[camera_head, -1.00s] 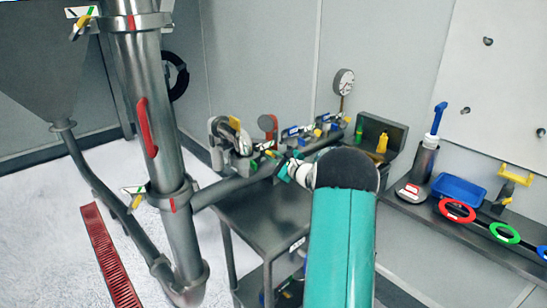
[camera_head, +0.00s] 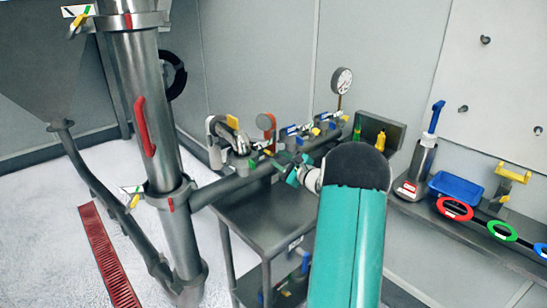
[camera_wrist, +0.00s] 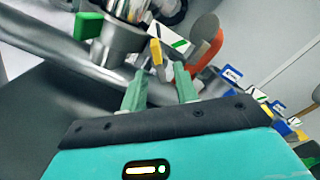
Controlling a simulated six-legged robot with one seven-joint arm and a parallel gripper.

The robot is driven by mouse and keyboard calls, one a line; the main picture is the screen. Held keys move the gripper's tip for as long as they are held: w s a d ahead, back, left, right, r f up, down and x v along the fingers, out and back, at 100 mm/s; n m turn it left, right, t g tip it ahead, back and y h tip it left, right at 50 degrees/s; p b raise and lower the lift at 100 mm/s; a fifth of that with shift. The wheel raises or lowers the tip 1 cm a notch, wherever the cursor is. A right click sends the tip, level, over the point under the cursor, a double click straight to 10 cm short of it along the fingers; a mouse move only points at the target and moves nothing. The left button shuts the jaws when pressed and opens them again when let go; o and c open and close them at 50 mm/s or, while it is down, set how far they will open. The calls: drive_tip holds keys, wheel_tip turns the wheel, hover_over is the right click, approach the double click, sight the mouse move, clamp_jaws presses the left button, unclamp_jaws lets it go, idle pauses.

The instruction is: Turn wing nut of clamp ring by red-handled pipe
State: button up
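A yellow wing nut (camera_wrist: 157,55) stands beside a white card with a green stripe in the wrist view. An orange-red handle (camera_wrist: 205,50) is just behind and right of it; in the head view this red handle (camera_head: 267,122) rises over the cart. My gripper (camera_wrist: 160,72) is open. The wing nut appears in the gap between its green fingertips, and I see no firm contact. In the head view my gripper (camera_head: 284,160) is small and partly hides the clamp. Two more clamp rings (camera_head: 165,192) with yellow wing nuts (camera_head: 134,201) are on the vertical steel pipe with a red grab handle (camera_head: 145,126).
The grey cart (camera_head: 250,215) carries pipes and several small valves around my gripper. A pressure gauge (camera_head: 342,80) stands behind. A shelf at right holds a blue tray (camera_head: 457,187) and coloured rings (camera_head: 455,208).

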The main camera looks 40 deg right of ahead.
drive_tip(key=s, duration=0.9)
drive_tip(key=shift+d, duration=0.1)
drive_tip(key=s+a+r+n+g+y, duration=0.1)
drive_tip(key=a+r+n+g+y, duration=0.2)
drive_tip(key=a, duration=0.8)
drive_tip(key=a+r+n+g+y, duration=0.1)
drive_tip(key=a+n+g+y, duration=0.15)
drive_tip(key=a+n, duration=0.55)
drive_tip(key=s+a+r+n+g+y, duration=0.15)
drive_tip(key=a+g, duration=0.25)
drive_tip(key=a, duration=0.9)
drive_tip(key=s+a+r+n+g+h, duration=0.1)
drive_tip(key=s+a+n+h, duration=0.2)
drive_tip(key=s+a+n, duration=0.3)
drive_tip(key=s+a+n+g+h, duration=0.2)
drive_tip(key=s+a+n+h, duration=0.2)
drive_tip(key=s+n, duration=0.4)
drive_tip(key=s+a, duration=0.1)
drive_tip(key=s, duration=0.4)
drive_tip(key=shift+a+r+h, duration=0.3)
drive_tip(key=shift+a+r, duration=0.05)
drive_tip(key=shift+r, duration=0.05)
